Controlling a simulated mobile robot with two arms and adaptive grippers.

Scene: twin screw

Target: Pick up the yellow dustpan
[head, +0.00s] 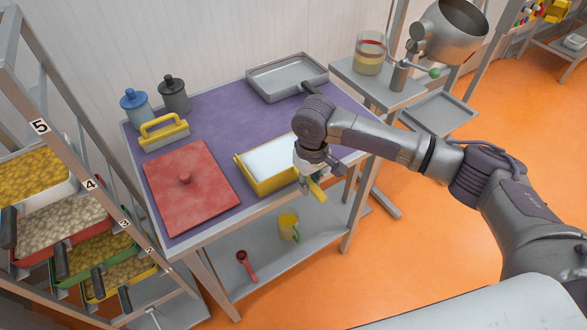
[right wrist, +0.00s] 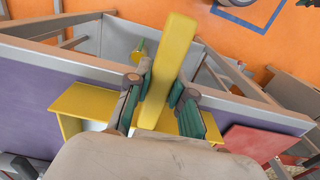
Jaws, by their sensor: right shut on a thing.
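The yellow dustpan (head: 262,186) is at the front right edge of the purple-topped table (head: 222,117), with a white surface or filling inside. Its yellow handle (right wrist: 171,65) points out past the table edge. My right gripper (head: 310,182) is shut on the handle. In the right wrist view its green-padded fingers (right wrist: 157,100) sit on both sides of the handle, and the yellow pan body shows behind them. I cannot tell whether the pan touches the table. My left gripper is not in view.
A red lid-like plate (head: 205,195) lies close left of the dustpan. A grey pan (head: 265,87) and a yellow-handled brush (head: 160,135) are farther back. A rack of trays (head: 70,215) stands left. A yellow mug (head: 287,225) and red scoop (head: 243,263) are on the lower shelf.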

